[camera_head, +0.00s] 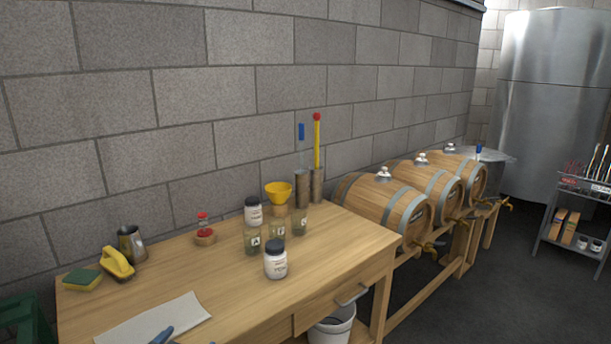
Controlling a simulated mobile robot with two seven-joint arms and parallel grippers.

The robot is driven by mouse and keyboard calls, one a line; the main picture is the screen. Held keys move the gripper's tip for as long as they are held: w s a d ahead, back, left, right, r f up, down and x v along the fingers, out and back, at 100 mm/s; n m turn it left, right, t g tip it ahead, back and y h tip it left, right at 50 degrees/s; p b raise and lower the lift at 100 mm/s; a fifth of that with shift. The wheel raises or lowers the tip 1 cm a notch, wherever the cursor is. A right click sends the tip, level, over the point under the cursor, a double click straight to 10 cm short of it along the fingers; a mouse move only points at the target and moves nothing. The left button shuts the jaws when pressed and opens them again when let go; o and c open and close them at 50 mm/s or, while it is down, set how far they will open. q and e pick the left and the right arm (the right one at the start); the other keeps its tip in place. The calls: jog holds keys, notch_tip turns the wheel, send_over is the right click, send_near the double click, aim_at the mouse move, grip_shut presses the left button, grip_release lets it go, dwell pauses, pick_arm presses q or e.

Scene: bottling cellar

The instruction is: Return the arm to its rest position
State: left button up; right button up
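Neither of my grippers shows in the head view, and no part of my arms can be made out. The wooden workbench (345,245) stands against the block wall. On it, a white cloth or sheet (185,311) lies near the front left, with a blue-grey object (162,336) on it, cut off by the bottom edge of the picture; I cannot tell what it is.
Along the bench stand a sponge (82,280), yellow brush (117,263), metal jug (131,243), white jar (275,262), several glass jars, a yellow funnel (278,190) and metal cylinders (303,187). Barrels (393,205) stand right; a bucket (332,327) sits below. Bench's right front is clear.

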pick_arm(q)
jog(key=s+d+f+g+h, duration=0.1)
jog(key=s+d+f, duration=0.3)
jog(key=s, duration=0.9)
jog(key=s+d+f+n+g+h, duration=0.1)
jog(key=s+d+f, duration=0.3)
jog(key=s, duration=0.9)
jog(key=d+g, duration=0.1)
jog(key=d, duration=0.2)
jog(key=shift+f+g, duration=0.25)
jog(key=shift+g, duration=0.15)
